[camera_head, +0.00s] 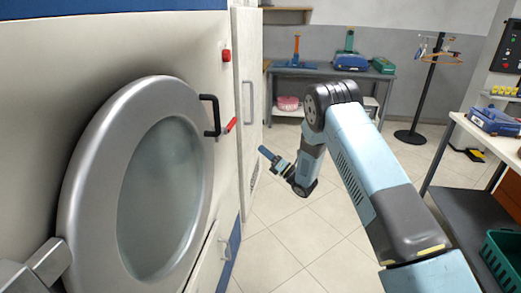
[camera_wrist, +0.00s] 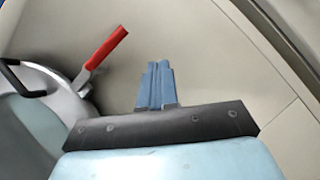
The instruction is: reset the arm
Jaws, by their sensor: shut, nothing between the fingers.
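My arm, light blue and dark grey, reaches forward and bends down in the middle of the head view. My gripper (camera_head: 264,151) points left toward the cream front of the large washing machine (camera_head: 229,150). In the wrist view my gripper (camera_wrist: 158,66) has its two blue fingers together, with nothing between them. The red lever handle (camera_head: 231,125) on the machine is up and to the left of the fingers; it also shows in the wrist view (camera_wrist: 106,47). The fingers look apart from the lever.
The machine's round metal door (camera_head: 72,200) has a black handle (camera_head: 211,116) and looks shut. A grey table (camera_head: 376,77) with tools stands at the back. A coat stand (camera_head: 431,85) is at the back right. A green basket (camera_head: 505,262) sits front right. Tiled floor lies between.

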